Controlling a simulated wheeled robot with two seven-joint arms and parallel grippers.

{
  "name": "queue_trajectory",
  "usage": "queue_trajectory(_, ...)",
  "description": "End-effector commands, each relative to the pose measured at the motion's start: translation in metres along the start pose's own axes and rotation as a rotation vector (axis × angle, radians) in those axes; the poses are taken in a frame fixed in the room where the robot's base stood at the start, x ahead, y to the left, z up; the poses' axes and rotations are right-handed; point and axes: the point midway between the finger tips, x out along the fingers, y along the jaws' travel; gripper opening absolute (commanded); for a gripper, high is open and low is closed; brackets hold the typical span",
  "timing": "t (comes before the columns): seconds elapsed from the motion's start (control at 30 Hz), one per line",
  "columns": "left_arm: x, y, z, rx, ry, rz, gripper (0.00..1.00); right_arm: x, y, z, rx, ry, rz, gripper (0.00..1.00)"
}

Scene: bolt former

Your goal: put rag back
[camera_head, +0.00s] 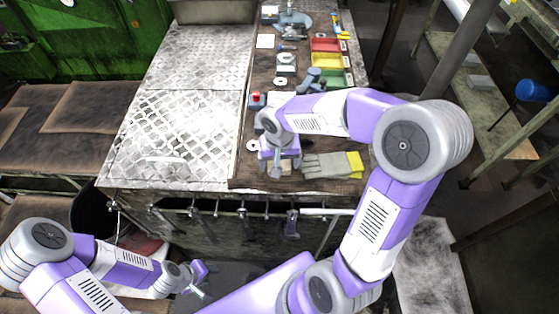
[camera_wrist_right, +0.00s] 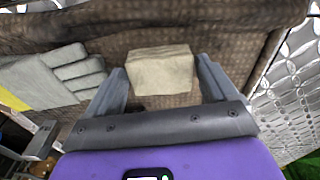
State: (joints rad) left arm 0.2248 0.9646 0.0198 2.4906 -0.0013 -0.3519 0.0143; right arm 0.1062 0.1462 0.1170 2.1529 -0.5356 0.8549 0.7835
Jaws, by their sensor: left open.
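A folded beige cloth, which looks like the rag (camera_wrist_right: 160,72), lies on the brown worktop in the right wrist view. My right gripper (camera_wrist_right: 163,85) is open, with one finger on each side of the rag and a small gap at both sides. In the head view my right gripper (camera_head: 283,168) is low over the near end of the bench, and it mostly hides the rag there. My left gripper (camera_head: 201,281) is open and empty, low in front of the bench.
Grey gloves with a yellow cuff (camera_head: 332,165) lie right of my right gripper. Red, yellow and green bins (camera_head: 325,45) and tools stand farther back. A diamond-plate cover (camera_head: 185,125) is to the left. Hooks line the front edge.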

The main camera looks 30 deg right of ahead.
Motion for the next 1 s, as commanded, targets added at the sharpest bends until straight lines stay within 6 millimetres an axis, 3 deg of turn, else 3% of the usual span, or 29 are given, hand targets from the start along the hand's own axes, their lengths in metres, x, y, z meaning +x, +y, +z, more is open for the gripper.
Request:
queue_trajectory(0.33, -0.005, 0.002, 0.0, 0.0, 0.0, 0.0, 0.43, -0.006, 0.0, 0.0, 0.0, 0.0, 0.0, 0.85)
queue_trajectory(0.8, -0.025, 0.009, 0.001, 0.0, 0.0, 0.0, 0.43, -0.1, -0.001, -0.001, -0.001, 0.003, -0.002, 0.85)
queue_trajectory(1.0, -0.028, 0.011, 0.001, 0.0, 0.0, 0.0, 0.43, -0.121, 0.0, 0.0, 0.0, 0.001, -0.001, 0.85)
